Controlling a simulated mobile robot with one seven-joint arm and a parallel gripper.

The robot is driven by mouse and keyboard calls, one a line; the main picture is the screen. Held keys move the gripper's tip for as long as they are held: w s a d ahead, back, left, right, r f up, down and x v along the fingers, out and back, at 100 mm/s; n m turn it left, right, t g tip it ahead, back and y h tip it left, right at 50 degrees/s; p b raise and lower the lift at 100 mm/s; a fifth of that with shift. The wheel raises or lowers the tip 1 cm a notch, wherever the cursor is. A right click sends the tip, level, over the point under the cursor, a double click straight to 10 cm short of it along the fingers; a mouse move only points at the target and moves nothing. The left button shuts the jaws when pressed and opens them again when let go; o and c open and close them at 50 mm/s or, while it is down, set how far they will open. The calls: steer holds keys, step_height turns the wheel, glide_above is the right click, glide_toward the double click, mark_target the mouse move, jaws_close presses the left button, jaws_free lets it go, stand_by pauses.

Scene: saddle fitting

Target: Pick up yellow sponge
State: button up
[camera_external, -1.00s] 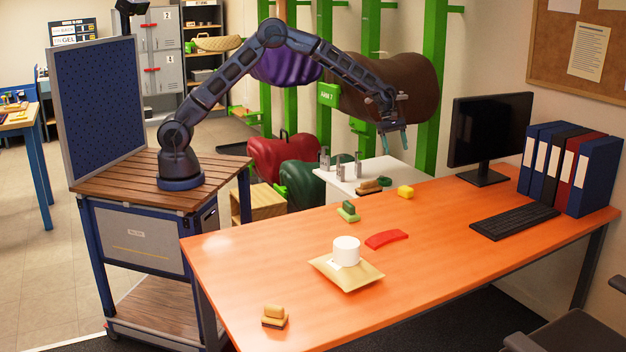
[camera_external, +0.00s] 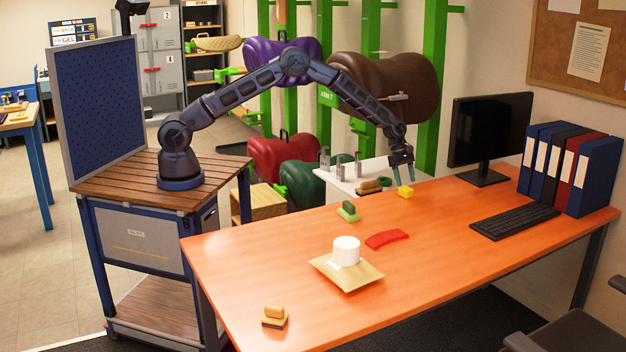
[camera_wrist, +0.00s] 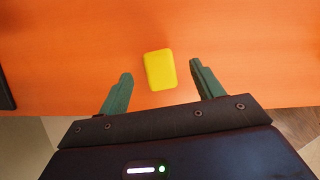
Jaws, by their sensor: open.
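The yellow sponge (camera_external: 405,192) lies on the orange desk near its far edge. In the wrist view the sponge (camera_wrist: 160,69) is a small yellow block lying flat, slightly tilted, ahead of and between the two green fingers. My gripper (camera_external: 401,172) is above the sponge in the external view, fingers pointing down. In the wrist view my gripper (camera_wrist: 160,84) is open and empty, with free space on both sides of the sponge. Nothing covers the sponge in the wrist view.
The orange desk (camera_external: 460,255) also bears a green-topped block (camera_external: 348,211), a red curved piece (camera_external: 387,239), a white cylinder (camera_external: 346,251) on a tan pad and a keyboard (camera_external: 514,220). A monitor (camera_external: 489,130) stands right of my gripper. A white table (camera_external: 342,182) adjoins behind.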

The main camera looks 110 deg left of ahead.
mark_target(407, 188)
steer(key=shift+a+x, duration=0.15)
steer(key=shift+x, duration=1.2)
steer(key=shift+a+x, duration=0.15)
steer(key=shift+x, duration=1.15)
steer(key=shift+c, duration=0.5)
steer(key=c, duration=1)
